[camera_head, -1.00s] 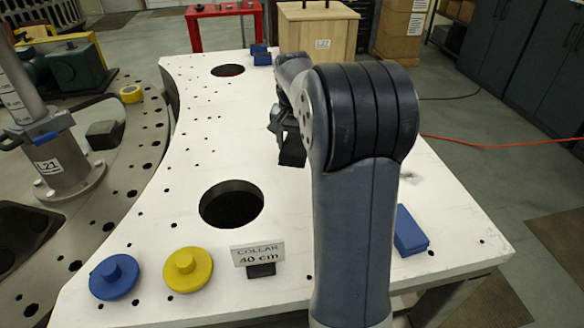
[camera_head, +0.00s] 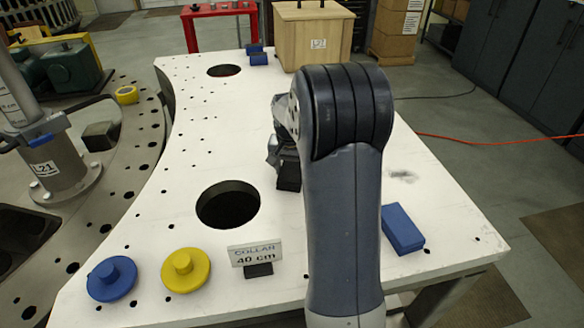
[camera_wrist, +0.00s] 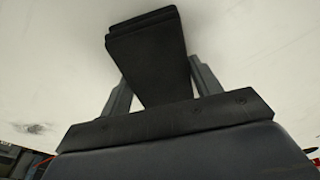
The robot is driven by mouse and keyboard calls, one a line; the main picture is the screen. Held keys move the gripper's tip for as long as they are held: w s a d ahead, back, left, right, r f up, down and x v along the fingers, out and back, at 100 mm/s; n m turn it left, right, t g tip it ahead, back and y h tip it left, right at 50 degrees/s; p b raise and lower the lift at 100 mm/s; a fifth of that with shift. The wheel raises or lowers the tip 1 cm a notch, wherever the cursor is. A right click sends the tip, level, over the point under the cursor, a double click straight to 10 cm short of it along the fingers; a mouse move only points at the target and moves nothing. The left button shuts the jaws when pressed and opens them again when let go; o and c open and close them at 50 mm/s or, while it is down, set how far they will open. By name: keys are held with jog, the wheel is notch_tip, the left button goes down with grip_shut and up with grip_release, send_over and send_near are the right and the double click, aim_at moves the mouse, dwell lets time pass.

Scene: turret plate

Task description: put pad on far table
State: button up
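A black pad (camera_wrist: 150,60) sits between the two grey fingers of my gripper (camera_wrist: 165,85) in the wrist view, with a finger against each side. In the head view the pad (camera_head: 288,180) shows below my gripper (camera_head: 283,155), over the white table (camera_head: 330,165), right of its large round hole. My arm hides part of the gripper there. I cannot tell how far above the white top the pad is. A red table (camera_head: 222,13) stands at the back, beyond the white table, with several small items on it.
A wooden crate (camera_head: 312,40) and blue blocks (camera_head: 257,56) are at the white table's far end. A blue block (camera_head: 403,229) lies right of my arm. A blue disc (camera_head: 112,278), a yellow disc (camera_head: 186,270) and a collar sign (camera_head: 256,255) are at the near left.

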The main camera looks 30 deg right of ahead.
aim_at(293, 167)
jog(key=o, duration=0.4)
jog(key=shift+o, duration=0.2)
jog(key=shift+r, duration=0.1)
notch_tip(293, 167, up, 12)
jog(key=s+a, duration=0.1)
jog(key=shift+s, duration=0.2)
jog(key=shift+a, duration=0.1)
jog(key=f, duration=0.4)
jog(key=w+f, duration=0.1)
jog(key=f, duration=0.3)
jog(key=d+f, duration=0.1)
jog(key=f, duration=0.3)
jog(key=shift+w+d, duration=0.1)
jog(key=shift+w, duration=0.05)
notch_tip(293, 167, up, 3)
jog(key=shift+f, duration=0.1)
jog(key=shift+r, duration=0.5)
